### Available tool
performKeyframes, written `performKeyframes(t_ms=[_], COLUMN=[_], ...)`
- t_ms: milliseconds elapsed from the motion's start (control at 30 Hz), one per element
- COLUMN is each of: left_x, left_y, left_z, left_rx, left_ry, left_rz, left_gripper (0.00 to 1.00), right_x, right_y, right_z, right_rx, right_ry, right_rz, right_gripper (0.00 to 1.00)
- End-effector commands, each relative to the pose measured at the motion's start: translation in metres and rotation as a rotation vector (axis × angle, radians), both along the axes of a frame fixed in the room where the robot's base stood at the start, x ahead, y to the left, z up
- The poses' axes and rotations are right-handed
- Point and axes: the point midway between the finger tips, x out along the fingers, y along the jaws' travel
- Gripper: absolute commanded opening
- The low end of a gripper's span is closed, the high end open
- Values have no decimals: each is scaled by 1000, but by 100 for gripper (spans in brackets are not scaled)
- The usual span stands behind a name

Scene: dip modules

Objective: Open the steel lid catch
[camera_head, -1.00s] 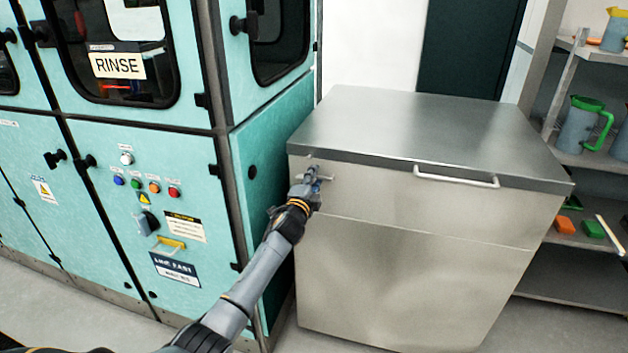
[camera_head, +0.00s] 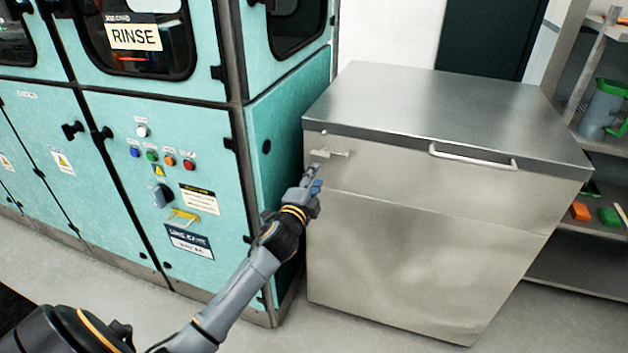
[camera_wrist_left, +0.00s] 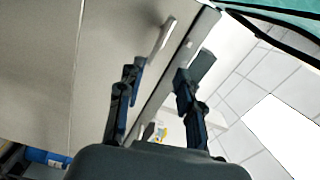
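The steel lid catch (camera_head: 329,153) is a small pale lever at the upper left of the steel bin's front, just under the lid's edge. It lies roughly level in the head view. The bin's steel lid (camera_head: 440,105) is down. My left gripper (camera_head: 314,176) is just below the catch and looks apart from it. In the left wrist view its two dark fingers (camera_wrist_left: 160,78) are spread, with nothing held between them. A pale bar beyond them (camera_wrist_left: 163,37) looks like the catch. My right gripper is not in view.
A teal rinse machine (camera_head: 185,125) stands close on the bin's left, leaving a narrow gap. A bar handle (camera_head: 472,157) sticks out from the lid's front edge. A shelf rack (camera_head: 585,275) with jugs and coloured blocks stands on the right. Floor is clear in front.

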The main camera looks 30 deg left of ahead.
Motion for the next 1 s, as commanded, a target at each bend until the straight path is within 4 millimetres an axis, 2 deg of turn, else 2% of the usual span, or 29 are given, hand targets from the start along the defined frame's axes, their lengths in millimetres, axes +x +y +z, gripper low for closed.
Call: performKeyframes(t_ms=[300, 333, 467, 500, 567, 733, 867, 1000], left_x=[-4, -4, -3, -2, -1, 3, 6, 9], left_y=[-1, -1, -1, -2, -2, -6, -9, -12], left_z=[0, 0, -3, -6, -11, -29, -41, -53], left_rx=[-1, -1, 22, 45, 97, 341, 552, 775], left_ry=[0, 0, 1, 4, 10, 35, 59, 85], left_rz=[0, 0, 1, 1, 2, 13, 26, 48], left_gripper=[36, 34, 7, 0, 0, 0, 0, 0], right_x=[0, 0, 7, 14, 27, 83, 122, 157], right_y=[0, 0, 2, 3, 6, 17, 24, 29], right_z=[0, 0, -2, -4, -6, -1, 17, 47], right_rx=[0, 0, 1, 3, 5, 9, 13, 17], right_ry=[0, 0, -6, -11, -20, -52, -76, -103], right_rz=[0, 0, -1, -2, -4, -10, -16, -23], right_gripper=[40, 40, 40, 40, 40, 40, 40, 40])
